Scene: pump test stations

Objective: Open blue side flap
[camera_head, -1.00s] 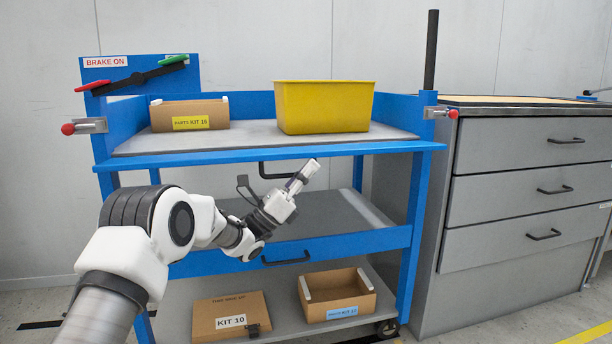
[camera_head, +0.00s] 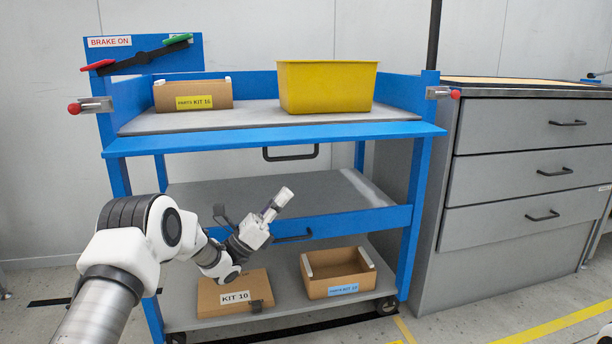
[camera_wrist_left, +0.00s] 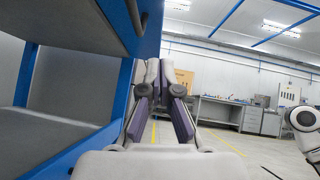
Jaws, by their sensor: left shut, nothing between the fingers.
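The blue trolley (camera_head: 417,200) stands ahead in the head view. A blue board (camera_head: 275,138) runs along the front of its top shelf, low enough that the shelf surface shows above it. A dark handle (camera_head: 290,155) hangs below this board. Spring latches with red knobs sit at the left (camera_head: 92,106) and right (camera_head: 442,93) corners. My left gripper (camera_head: 284,197) is shut and empty, pointing up and right in front of the middle shelf, below the dark handle and apart from it. Its fingers also show in the left wrist view (camera_wrist_left: 162,85). My right gripper is out of view.
A yellow bin (camera_head: 326,88) and a kit box (camera_head: 192,95) stand on the top shelf. Two cardboard boxes (camera_head: 225,297) (camera_head: 340,275) lie on the bottom shelf. A grey drawer cabinet (camera_head: 520,215) stands close at the right.

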